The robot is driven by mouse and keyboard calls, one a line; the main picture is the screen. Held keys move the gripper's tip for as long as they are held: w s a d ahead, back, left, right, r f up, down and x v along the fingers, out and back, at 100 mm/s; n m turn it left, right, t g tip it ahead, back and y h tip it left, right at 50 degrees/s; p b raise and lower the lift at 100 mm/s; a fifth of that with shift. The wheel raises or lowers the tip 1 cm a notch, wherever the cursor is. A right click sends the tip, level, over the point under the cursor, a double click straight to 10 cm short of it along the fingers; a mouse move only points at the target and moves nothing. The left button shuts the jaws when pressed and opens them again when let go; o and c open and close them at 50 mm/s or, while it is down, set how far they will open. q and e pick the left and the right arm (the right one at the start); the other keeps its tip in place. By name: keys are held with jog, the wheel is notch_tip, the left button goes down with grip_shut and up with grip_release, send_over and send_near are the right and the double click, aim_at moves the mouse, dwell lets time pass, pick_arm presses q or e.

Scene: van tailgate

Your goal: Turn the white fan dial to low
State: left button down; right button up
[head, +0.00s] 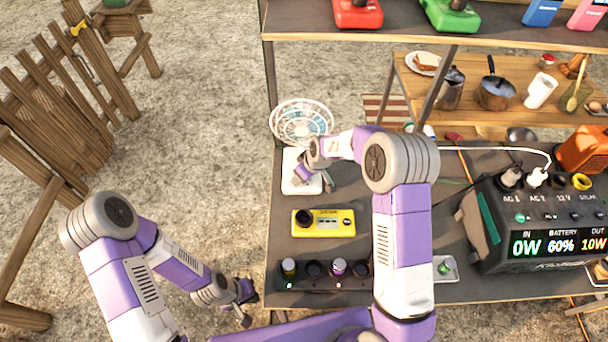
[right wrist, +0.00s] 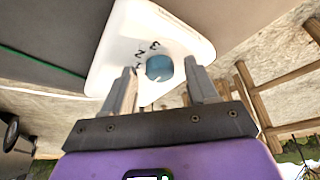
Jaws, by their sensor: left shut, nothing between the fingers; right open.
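The white fan (head: 302,122) stands at the back left of the dark tabletop, its round cage above a white base (head: 292,165). In the right wrist view the base (right wrist: 125,40) fills the upper middle, with a blue dial (right wrist: 159,68) and dark numbers, a 2 and a 3 readable, beside it. My right gripper (right wrist: 157,85) is open, its fingers on either side of the dial; I cannot tell whether they touch it. In the head view the right gripper (head: 322,182) is partly hidden by its arm at the base. My left gripper (head: 245,302) is shut and empty, low left of the table.
A power station (head: 540,225) stands at the right. A shelf (head: 430,28) crosses the back. Open ground lies left of the table.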

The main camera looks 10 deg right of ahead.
jog(key=c, duration=1)
jog(key=shift+c, duration=0.2)
jog(key=shift+m, duration=0.4)
jog(key=m, duration=0.1)
jog(key=m+h+p, duration=0.1)
jog(key=m, duration=0.1)
jog(key=shift+s+a+r+m+t, duration=0.1)
jog(key=shift+a+m+t, duration=0.2)
jog(key=shift+t, duration=0.1)
jog(key=m+h+p, duration=0.2)
jog(key=m, duration=0.2)
jog(key=shift+m+p, duration=0.3)
